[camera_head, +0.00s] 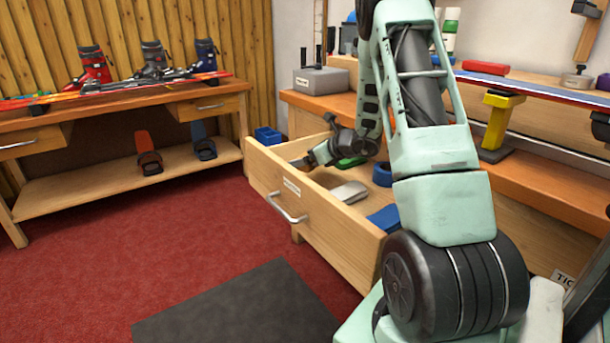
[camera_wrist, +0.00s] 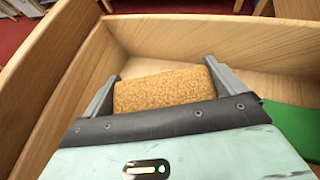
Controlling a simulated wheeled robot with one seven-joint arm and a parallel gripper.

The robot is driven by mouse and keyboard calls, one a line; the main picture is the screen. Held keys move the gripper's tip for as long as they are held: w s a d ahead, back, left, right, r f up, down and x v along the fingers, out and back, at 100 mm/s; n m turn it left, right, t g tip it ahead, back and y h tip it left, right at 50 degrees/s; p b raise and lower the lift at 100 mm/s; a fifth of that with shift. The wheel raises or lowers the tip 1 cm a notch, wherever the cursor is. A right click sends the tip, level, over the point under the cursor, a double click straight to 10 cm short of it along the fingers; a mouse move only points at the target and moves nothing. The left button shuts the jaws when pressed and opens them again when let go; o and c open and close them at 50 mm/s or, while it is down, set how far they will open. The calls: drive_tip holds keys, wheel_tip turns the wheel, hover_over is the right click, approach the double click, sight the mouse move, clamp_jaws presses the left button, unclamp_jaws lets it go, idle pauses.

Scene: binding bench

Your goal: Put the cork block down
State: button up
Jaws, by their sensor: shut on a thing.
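The cork block (camera_wrist: 165,88) is a tan, speckled rectangular piece in the wrist view. My gripper (camera_wrist: 160,82) is shut on it, with one grey finger at each end of the block. In the head view my gripper (camera_head: 312,158) is inside the open wooden drawer (camera_head: 330,222), towards its far left corner. The block cannot be made out clearly there. The drawer's wooden walls and floor surround the block in the wrist view. I cannot tell whether the block touches the drawer floor.
A green item (camera_head: 350,162) lies right beside my gripper.

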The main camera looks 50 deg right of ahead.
drive_tip(key=shift+f+b, duration=0.5)
drive_tip(key=shift+f, duration=1.7)
drive_tip(key=shift+f, duration=0.2)
drive_tip(key=o, duration=0.7)
drive_tip(key=shift+r, duration=0.1)
drive_tip(key=shift+r, duration=0.25)
drive_tip(key=p+v, duration=0.1)
drive_tip(key=v, duration=0.6)
drive_tip(key=shift+s, duration=0.25)
drive_tip(key=shift+f, duration=0.1)
